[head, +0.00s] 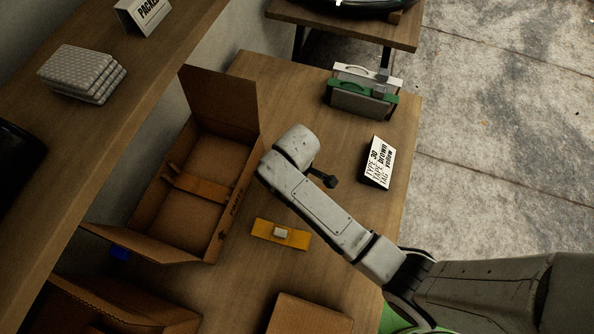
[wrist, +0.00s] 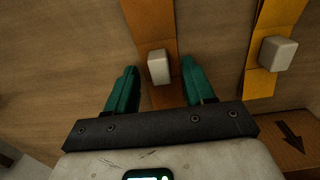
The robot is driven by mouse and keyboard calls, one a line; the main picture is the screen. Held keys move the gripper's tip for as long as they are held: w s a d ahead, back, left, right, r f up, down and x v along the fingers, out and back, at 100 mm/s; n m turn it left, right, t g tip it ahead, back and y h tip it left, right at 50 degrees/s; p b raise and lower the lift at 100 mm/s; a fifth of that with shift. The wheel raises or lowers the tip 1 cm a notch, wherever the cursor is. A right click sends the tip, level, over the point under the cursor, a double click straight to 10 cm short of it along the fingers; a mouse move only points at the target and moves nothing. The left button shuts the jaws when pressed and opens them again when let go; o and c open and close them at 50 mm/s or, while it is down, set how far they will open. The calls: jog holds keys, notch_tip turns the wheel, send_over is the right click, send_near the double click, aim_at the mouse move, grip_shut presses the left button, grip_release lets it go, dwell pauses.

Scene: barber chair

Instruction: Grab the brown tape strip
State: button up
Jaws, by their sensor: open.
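In the wrist view, the brown tape strip (wrist: 150,25) lies on the wooden table with a small white block (wrist: 158,66) on it. My gripper (wrist: 159,68) is open, with its two green fingers on either side of the strip and block. I see no contact with either finger. In the head view my arm hides the fingers, and I cannot make out this strip on the table. A yellow-orange strip (wrist: 268,50) with its own white block lies to the right; it also shows in the head view (head: 264,229).
An open cardboard box (head: 190,222) with a strip across it stands left of my arm. More cardboard (head: 302,315) lies at the front.

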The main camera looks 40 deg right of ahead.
jog(key=shift+f, duration=0.5)
grip_shut()
